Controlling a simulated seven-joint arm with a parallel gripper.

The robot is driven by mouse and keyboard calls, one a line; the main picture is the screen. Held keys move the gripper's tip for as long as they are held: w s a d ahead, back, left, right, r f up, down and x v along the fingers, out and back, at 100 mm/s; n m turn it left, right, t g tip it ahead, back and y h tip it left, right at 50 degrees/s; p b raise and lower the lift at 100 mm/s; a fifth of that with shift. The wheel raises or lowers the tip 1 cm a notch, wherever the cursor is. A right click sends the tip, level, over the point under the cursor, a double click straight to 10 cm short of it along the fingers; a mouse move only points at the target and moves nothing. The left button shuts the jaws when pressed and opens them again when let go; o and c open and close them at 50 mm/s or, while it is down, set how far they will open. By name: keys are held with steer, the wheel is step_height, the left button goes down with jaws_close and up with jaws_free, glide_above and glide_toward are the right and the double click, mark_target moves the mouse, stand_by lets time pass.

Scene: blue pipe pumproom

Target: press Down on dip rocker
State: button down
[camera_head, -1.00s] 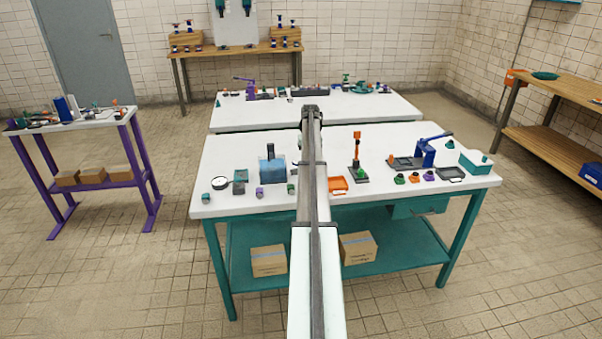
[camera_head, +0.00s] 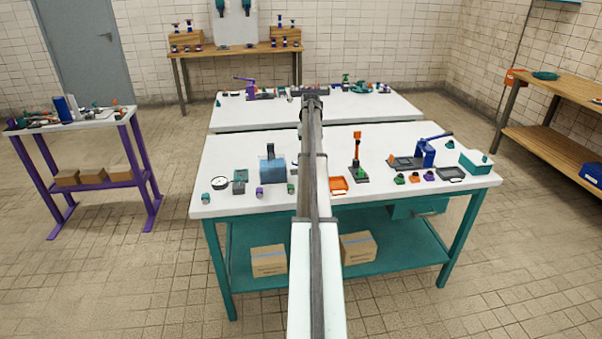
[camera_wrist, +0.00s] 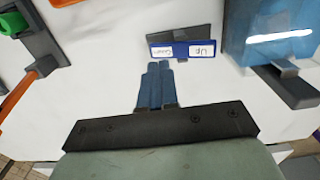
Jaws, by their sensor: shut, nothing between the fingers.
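The dip rocker (camera_wrist: 181,50) shows in the wrist view as a blue bar on a dark grey base plate. Its white labels read upside down: Down (camera_wrist: 161,51) on the left half and Up (camera_wrist: 202,49) on the right. My gripper (camera_wrist: 160,66) is shut and empty, its blue fingers side by side. In the picture the fingertips sit just below the Down half; whether they touch it cannot be told. In the head view my arm covers the middle of the table, and I cannot make out the gripper or rocker there.
A blue tank-like block (camera_wrist: 270,30) with a dark foot stands right of the rocker; it also shows in the head view (camera_head: 272,170). White tabletop (camera_wrist: 110,75) around the fingers is bare.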

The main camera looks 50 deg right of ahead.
step_height(320, 180, up, 4)
steer(key=shift+r, duration=0.1)
stand_by(0.4)
stand_by(0.4)
